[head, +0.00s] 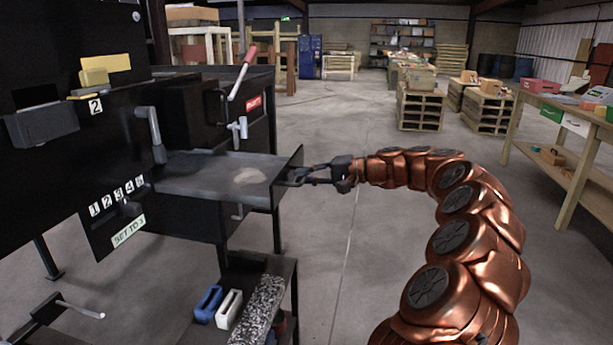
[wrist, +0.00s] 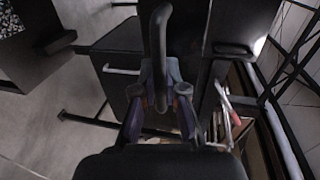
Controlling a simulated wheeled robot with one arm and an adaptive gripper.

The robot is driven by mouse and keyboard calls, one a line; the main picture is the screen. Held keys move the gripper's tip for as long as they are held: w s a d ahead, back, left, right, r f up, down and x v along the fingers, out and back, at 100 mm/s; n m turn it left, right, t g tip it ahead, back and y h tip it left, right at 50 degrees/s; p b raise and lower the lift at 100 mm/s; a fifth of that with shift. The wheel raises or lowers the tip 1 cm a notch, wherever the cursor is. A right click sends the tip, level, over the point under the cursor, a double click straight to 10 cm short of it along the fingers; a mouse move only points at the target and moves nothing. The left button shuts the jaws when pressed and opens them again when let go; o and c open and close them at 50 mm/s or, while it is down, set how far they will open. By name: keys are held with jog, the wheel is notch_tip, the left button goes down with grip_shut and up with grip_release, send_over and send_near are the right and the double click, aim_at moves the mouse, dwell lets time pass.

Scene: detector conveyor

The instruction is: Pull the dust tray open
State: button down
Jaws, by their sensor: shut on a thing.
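The dust tray (head: 200,178) juts out of the black machine in the head view, its flat grey floor showing and a pale dusty patch lying on it. Its upright front plate (head: 287,176) faces right. My gripper (head: 296,178) reaches in from the right and is shut on the tray's handle at that plate. The handle itself is mostly hidden by the fingers. In the wrist view a dark curved bar (wrist: 160,45), which looks like the handle, runs between my gripper's fingers (wrist: 160,98).
The black machine (head: 95,130) stands at left, with a grey lever (head: 151,135) and a red-gripped lever (head: 243,75). A low black stand (head: 238,290) with blue and white blocks sits below the tray. Open floor lies behind; a wooden bench (head: 560,150) is at right.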

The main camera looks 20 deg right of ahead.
jog(key=c, duration=1.2)
grip_release()
jog(key=shift+d, duration=0.1)
jog(key=v, duration=1.2)
